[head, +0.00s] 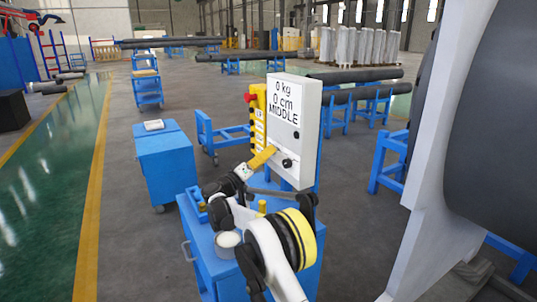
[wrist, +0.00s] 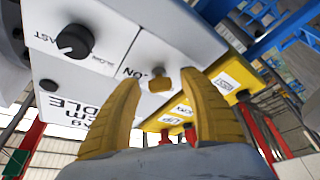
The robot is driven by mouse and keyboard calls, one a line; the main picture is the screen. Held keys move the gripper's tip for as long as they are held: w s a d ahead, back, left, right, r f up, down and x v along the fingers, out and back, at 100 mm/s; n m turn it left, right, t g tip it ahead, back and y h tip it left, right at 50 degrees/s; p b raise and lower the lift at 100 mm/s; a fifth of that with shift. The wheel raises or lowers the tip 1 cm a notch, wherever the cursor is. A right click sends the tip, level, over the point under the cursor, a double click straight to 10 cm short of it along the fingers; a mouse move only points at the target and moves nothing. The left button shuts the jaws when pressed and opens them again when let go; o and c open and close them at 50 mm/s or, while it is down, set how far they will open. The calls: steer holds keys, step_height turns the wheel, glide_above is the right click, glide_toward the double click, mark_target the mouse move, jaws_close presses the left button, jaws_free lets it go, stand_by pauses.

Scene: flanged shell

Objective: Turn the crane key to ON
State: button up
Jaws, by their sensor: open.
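The crane control box (head: 285,105) is a white panel reading "0 kg, 0 cm, MIDDLE" in the head view. My gripper (head: 268,153) has yellow fingers and is close to the lower front of the box. In the wrist view my gripper (wrist: 160,76) is open, with a fingertip on either side of a small brownish-yellow key (wrist: 160,83) on the panel. A gap shows between the key and each finger. The label beside the key is partly hidden and ends in "ON". The key is hidden by my fingers in the head view.
A black knob (wrist: 75,41) marked FAST and SLOW sits left of the key in the wrist view. A yellow pendant (head: 259,115) with a red button hangs on the box's left side. A blue cart (head: 166,165) stands to the left. A large grey flanged shell (head: 490,120) fills the right.

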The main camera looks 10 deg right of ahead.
steer(key=v, duration=1.1)
steer(key=shift+s+a, duration=0.2)
steer(key=s+d+r+g+y, duration=0.1)
steer(key=s+d+r+y, duration=0.1)
steer(key=s+d, duration=0.1)
steer(key=s+d+r+n+g+y, duration=0.1)
steer(key=s+d+r+y, duration=0.1)
steer(key=s+d, duration=0.2)
steer(key=s+d+r+g+y, duration=0.1)
steer(key=s+d+r+y, duration=0.1)
steer(key=d, duration=0.4)
steer(key=shift+s+d+r+g, duration=0.15)
steer(key=shift+s+r+g, duration=0.15)
steer(key=shift+s+r, duration=0.25)
steer(key=s+d+f+g+y, duration=0.2)
steer(key=s+y, duration=0.5)
steer(key=s, duration=1.7)
steer(key=s+a+f+y, duration=0.2)
steer(key=s+a+f, duration=0.1)
steer(key=s, duration=0.3)
steer(key=s+a+f+t+y, duration=0.1)
steer(key=s+a+f+y, duration=0.1)
steer(key=s+f, duration=0.2)
steer(key=s, duration=0.3)
steer(key=shift+s+a+f+n+y, duration=0.2)
steer(key=shift+a+f+n+y, duration=0.1)
steer(key=shift+a+f, duration=0.1)
